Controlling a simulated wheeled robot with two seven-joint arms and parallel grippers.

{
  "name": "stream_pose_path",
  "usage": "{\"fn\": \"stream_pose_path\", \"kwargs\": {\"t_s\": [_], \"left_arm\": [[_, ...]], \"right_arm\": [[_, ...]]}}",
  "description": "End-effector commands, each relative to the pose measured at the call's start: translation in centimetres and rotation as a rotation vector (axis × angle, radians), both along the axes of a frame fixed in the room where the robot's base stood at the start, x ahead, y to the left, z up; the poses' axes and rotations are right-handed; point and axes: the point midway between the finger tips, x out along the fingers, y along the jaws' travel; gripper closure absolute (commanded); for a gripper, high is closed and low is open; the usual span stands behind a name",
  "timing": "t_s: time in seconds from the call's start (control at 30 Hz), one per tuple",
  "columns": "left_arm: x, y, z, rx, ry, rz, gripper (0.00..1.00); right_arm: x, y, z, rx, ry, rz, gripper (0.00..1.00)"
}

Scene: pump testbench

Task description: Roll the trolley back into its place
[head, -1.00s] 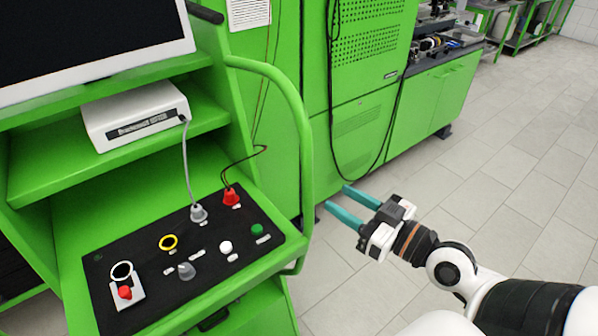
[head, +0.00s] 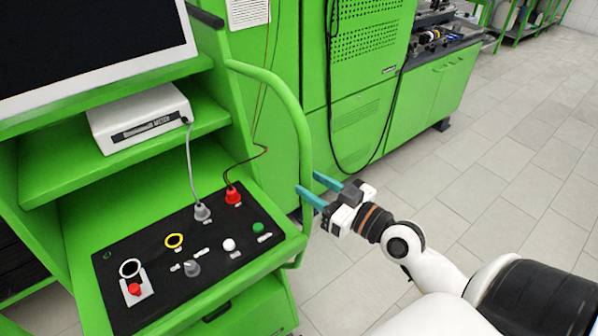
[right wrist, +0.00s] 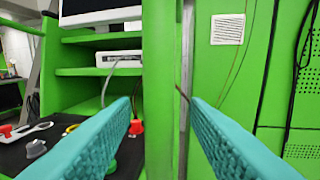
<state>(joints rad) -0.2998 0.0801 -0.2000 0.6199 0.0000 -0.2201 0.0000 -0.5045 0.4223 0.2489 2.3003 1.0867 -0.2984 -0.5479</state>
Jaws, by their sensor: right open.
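The green trolley (head: 283,257) stands at the left of the head view, with a monitor, shelves and a black control panel. Its curved green side handle (head: 297,122) rises along its right side. My right gripper (head: 314,188) is open, its teal fingers pointing left at the lower part of this handle. In the right wrist view the upright handle bar (right wrist: 160,90) stands between the two open fingers, with a gap visible on the right side. I cannot tell whether either finger touches it. My left gripper is not in view.
A tall green cabinet (head: 368,85) with hanging black cables stands behind the trolley. A green workbench (head: 440,90) continues to the right. A white meter box (head: 142,115) sits on the trolley shelf. The tiled floor (head: 500,180) at the right is clear.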

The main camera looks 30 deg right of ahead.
Motion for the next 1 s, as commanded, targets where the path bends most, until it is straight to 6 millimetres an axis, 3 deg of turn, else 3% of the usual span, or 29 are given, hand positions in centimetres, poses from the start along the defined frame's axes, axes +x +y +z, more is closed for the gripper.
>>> {"fn": "stream_pose_path", "kwargs": {"t_s": [0.43,0.9,1.0], "left_arm": [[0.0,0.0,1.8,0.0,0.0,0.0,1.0],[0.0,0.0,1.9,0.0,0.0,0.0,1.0],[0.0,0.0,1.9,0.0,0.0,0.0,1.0]], "right_arm": [[3.6,1.0,0.2,0.002,0.0,0.0,0.59],[4.2,1.3,0.0,0.0,0.001,0.002,0.59],[4.2,1.3,0.0,0.0,0.001,0.002,0.72]]}}
